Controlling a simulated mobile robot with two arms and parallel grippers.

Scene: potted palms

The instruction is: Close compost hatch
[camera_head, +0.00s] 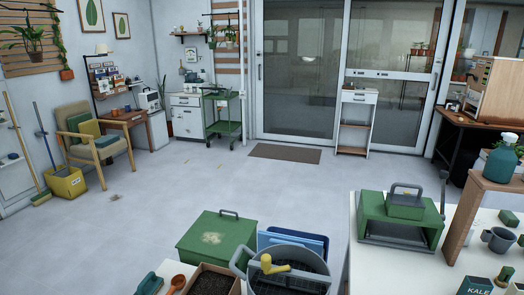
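A green box (205,240) with a pale worn mark and a dark handle at its top stands at the lower middle. Its visible panel looks flat and shut; I cannot tell whether it is the compost hatch. A second green box-like item (372,213) sits on the white table at the lower right. It has a dark opening at its front and a smaller green block with a grey handle on top. Neither of my grippers is in view.
A grey bucket (246,278) with a yellow item, a soil tray (211,284) and blue trays (310,240) crowd the foreground. A green spray bottle (499,163) and grey mug (496,240) are at right. The grey floor (230,180) ahead is clear.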

